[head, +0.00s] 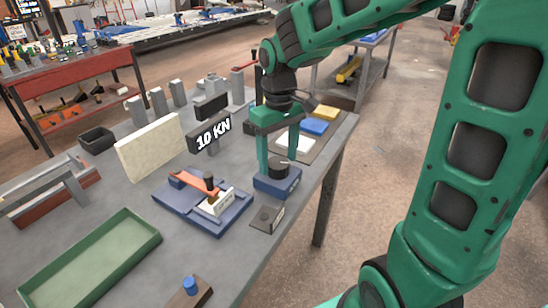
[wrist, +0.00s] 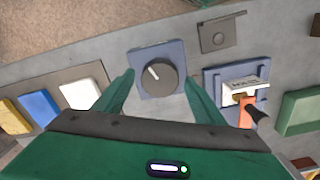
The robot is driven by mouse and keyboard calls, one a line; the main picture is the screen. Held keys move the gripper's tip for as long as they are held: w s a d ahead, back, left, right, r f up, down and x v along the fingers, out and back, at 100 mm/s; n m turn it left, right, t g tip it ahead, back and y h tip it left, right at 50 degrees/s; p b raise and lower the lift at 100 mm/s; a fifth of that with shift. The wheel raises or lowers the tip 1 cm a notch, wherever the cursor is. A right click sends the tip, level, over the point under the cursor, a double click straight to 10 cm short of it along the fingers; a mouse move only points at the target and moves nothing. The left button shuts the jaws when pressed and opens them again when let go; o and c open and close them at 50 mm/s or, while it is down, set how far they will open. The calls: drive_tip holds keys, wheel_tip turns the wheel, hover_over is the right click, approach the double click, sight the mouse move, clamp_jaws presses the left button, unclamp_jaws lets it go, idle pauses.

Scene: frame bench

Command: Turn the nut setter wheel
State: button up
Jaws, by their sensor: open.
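A round black wheel (head: 279,164) with a white pointer line sits on a blue square base (head: 277,184) near the bench's right edge. In the wrist view the wheel (wrist: 157,77) is in the upper middle, its line pointing to the upper left. My green gripper (head: 278,158) points down over it. In the wrist view its fingers (wrist: 159,84) are open, one on either side of the wheel, with visible gaps. In the head view the fingers partly hide the wheel's far side. I cannot tell exactly how low the fingertips are.
Left of the base is a blue fixture (head: 178,205) with an orange lever and a white label. A small grey plate (head: 265,219) lies in front. A "10 KN" sign (head: 213,134) stands behind. A mat with white, blue and yellow blocks (head: 325,112) lies behind my gripper.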

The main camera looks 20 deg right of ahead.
drive_tip(key=shift+f, duration=0.1)
drive_tip(key=c, duration=1.1)
drive_tip(key=shift+o, duration=0.2)
drive_tip(key=shift+m, duration=2.2)
drive_tip(key=o, duration=1.1)
drive_tip(key=shift+c, duration=0.2)
